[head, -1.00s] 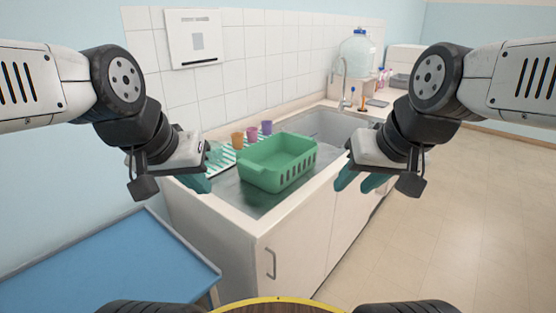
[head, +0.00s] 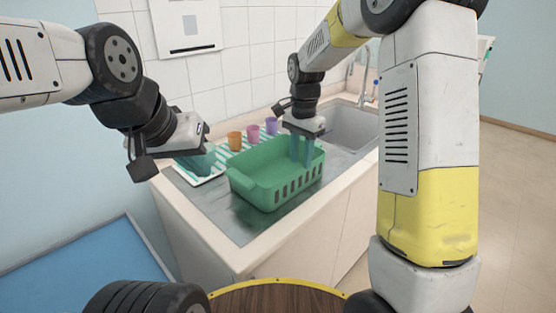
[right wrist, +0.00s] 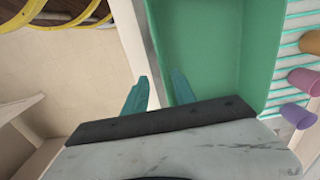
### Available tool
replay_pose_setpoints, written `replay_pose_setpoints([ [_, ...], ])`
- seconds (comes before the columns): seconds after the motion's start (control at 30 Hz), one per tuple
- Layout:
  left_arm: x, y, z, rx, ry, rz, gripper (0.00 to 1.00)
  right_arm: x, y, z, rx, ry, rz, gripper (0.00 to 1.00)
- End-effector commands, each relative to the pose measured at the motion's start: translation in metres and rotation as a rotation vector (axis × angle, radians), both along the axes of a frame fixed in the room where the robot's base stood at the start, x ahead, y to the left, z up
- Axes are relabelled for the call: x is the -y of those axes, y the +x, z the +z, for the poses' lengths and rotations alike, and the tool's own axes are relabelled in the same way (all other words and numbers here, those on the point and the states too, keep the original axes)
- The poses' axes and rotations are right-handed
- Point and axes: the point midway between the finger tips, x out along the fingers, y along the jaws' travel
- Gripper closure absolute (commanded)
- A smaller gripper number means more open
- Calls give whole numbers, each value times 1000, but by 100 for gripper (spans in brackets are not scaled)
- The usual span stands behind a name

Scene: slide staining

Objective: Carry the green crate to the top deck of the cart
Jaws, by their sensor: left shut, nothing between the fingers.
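The green crate (head: 262,190), with slotted sides, sits upright and looks empty on the steel counter beside the sink. My right gripper (head: 302,150) points down at the crate's right end. In the right wrist view, its teal fingers (right wrist: 160,92) are apart, one on each side of the crate's wall, one inside the crate (right wrist: 210,45) and one outside. I cannot tell whether they touch the wall. My left gripper (head: 200,165) is shut and empty, left of the crate above the striped mat. I cannot make out the cart for certain.
Orange (head: 235,141), pink (head: 253,133) and purple (head: 271,126) cups stand on the striped mat (head: 203,179) behind the crate. The sink (head: 350,128) and its tap lie to the right. A blue-topped surface (head: 85,275) is at lower left. Open floor lies right.

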Motion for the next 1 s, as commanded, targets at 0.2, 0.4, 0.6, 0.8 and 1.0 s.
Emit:
replay_pose_setpoints([
  [0.2, 0, 0, 0, 0, 0, 0, 100, -1, 2, -23, -8, -6, -9, 68],
  [0.4, 0, 0, 0, 0, 0, 0, 100, 0, 4, -47, -8, -6, -8, 68],
  [0.6, 0, 0, 0, 0, 0, 0, 100, 1, 6, -75, -6, -5, -8, 68],
  [0.8, 0, 0, 0, 0, 0, 0, 100, 0, 7, -81, -4, -4, -8, 68],
  [1.0, 0, 0, 0, 0, 0, 0, 100, 0, 7, -81, -4, -4, -7, 84],
])
